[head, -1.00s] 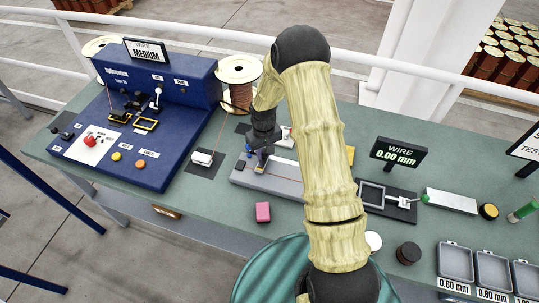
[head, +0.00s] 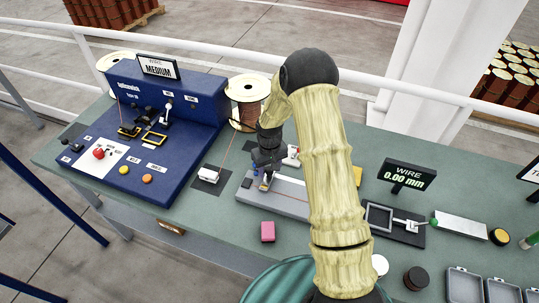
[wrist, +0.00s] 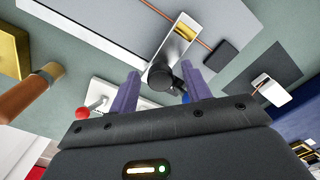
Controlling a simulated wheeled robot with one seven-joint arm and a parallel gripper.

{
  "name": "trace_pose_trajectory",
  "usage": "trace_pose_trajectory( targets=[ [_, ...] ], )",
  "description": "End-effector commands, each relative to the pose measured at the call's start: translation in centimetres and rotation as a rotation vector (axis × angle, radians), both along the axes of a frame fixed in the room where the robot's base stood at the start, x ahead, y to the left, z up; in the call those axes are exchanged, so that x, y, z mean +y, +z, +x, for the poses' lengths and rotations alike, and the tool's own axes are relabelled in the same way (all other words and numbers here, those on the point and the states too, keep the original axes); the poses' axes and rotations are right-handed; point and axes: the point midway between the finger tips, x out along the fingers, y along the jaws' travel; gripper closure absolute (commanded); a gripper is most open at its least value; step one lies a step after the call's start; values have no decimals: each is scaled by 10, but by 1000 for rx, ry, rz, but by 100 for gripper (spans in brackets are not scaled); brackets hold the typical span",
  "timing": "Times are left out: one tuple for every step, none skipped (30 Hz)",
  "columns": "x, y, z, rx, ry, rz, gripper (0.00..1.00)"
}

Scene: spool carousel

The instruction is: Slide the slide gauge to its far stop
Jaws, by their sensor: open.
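The slide gauge appears to be the pale metal carriage with a window and a black knob (wrist: 160,74), on a long grey track (wrist: 95,37) with a copper wire along it. In the head view the track (head: 290,203) lies mid-bench, partly behind my arm. My gripper (wrist: 160,92) is over the track's left end in the head view (head: 264,178). Its purple fingers are apart, with the knob showing between them in the wrist view. I cannot tell whether either finger touches it.
A blue machine (head: 150,130) stands at the left. A pink block (head: 268,231) lies in front of the track. The wire display (head: 407,175) reads 0.00 mm; a black-based fixture (head: 408,232) sits before it. A wire spool (head: 247,98) stands behind.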

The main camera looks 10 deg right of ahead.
Motion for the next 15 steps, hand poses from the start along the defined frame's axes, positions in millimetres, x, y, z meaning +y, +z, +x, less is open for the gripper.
trace_pose_trajectory(
  targets=[
    [0,3,1,-2,-1,0,52],
    [0,6,1,-3,-1,1,52],
    [0,11,1,-3,-1,0,52],
    [0,14,1,-4,-1,1,52],
    [0,18,1,-5,-1,0,52],
    [0,24,1,-4,-1,0,52],
    [0,29,1,-5,0,0,52],
    [0,35,2,-6,-1,0,52],
    [0,42,2,-6,-1,0,52],
    [0,47,2,-6,-1,0,52],
    [0,52,1,-5,-1,0,52],
    [-1,60,1,-6,-1,0,52],
    [-1,66,1,-5,-1,0,52],
    [0,72,2,-6,-1,-1,52],
    [0,79,1,-6,0,-1,52]
  ],
)
